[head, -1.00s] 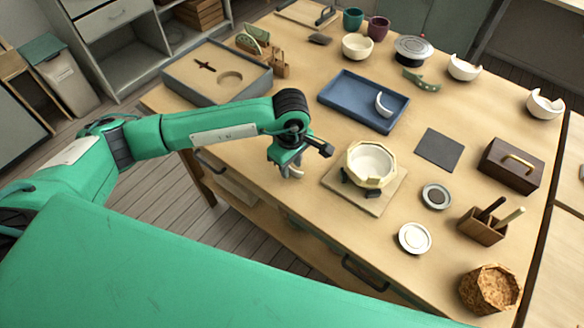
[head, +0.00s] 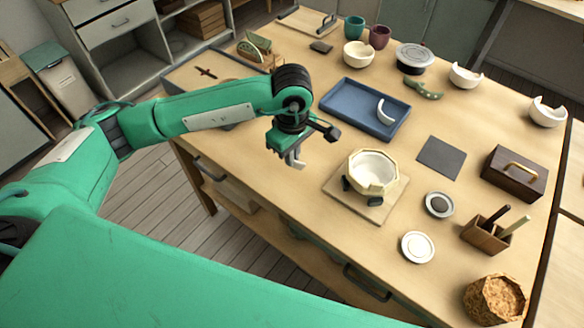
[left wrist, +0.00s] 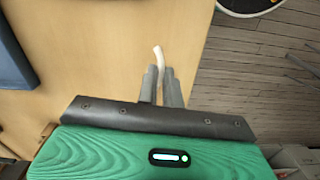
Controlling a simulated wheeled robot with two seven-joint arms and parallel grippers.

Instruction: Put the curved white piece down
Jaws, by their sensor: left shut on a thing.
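My left gripper (head: 293,162) hangs above the table near its front edge, to the left of the white bowl on the square board. In the left wrist view its two fingers (left wrist: 161,86) are shut on the curved white piece (left wrist: 160,56), a thin pale sliver sticking out past the fingertips over the wood. The piece's lower part is hidden between the fingers. Another curved white piece (head: 385,112) lies in the right part of the blue tray (head: 345,116), apart from the gripper. My right gripper is not in view.
The pale faceted bowl (head: 372,168) with dark clamps stands on a square board (head: 368,209). A dark square mat (head: 441,156), round dishes (head: 418,246) and a wooden box (head: 514,172) are to the right. Bare tabletop lies between gripper and tray.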

